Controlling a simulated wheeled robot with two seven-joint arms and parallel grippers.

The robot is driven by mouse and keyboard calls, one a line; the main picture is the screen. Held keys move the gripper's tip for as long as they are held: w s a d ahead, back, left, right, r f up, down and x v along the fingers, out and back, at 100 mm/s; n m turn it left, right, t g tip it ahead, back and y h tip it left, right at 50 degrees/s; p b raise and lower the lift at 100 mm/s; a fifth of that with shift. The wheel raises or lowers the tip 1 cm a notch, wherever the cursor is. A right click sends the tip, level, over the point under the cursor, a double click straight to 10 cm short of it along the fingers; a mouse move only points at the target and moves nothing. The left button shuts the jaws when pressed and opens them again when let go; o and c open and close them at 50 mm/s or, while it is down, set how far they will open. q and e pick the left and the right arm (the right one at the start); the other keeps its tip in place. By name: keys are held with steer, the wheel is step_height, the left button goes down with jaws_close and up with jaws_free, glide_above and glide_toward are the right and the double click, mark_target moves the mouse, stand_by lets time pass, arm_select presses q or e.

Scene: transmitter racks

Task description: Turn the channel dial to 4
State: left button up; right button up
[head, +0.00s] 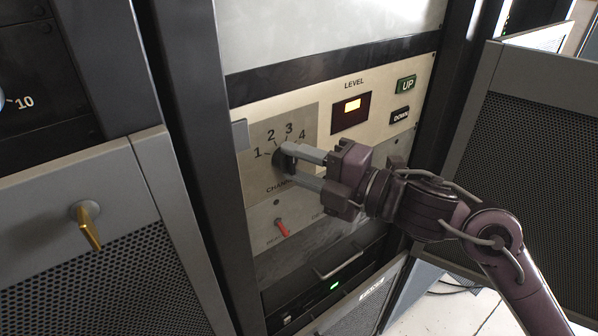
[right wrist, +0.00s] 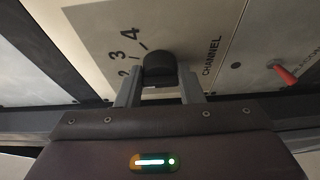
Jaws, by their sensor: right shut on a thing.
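The channel dial (head: 279,161) is a dark round knob on the cream panel, with the numbers 1 to 4 in an arc above it and the word CHANNEL below, partly hidden. My right gripper (head: 289,164) comes from the right, with one finger above and one below the dial, shut on it. In the right wrist view the black dial (right wrist: 160,68) sits between the two grey fingers (right wrist: 160,90), beside the 2, 3 and 4. I cannot tell which number the dial points at. My left gripper is not in view.
A red toggle (head: 281,227) is below. An open mesh door with a brass handle (head: 88,226) stands at left, another mesh door (head: 525,185) at right.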

steer(key=m+b, duration=0.1)
steer(key=m, duration=0.1)
steer(key=m+t+y+b, duration=0.1)
steer(key=shift+f+m, duration=0.4)
steer(key=m+t+b, duration=0.1)
steer(key=m, duration=0.2)
steer(key=shift+a+y+b, duration=0.1)
steer(key=shift+y+b, duration=0.2)
steer(key=shift+s+a+m+t+b, duration=0.15)
steer(key=shift+m+t, duration=0.35)
steer(key=shift+m, duration=0.65)
steer(key=shift+w+d+m+t+b, duration=0.1)
steer(key=shift+m+t+b, duration=0.3)
steer(key=shift+m, duration=0.7)
steer(key=shift+s+a+m+t+b, duration=0.1)
steer(key=shift+m+t, duration=0.5)
steer(key=shift+m, duration=0.55)
steer(key=shift+m+h, duration=0.3)
steer(key=shift+h, duration=0.1)
steer(key=o, duration=1)
steer(key=shift+c, duration=0.2)
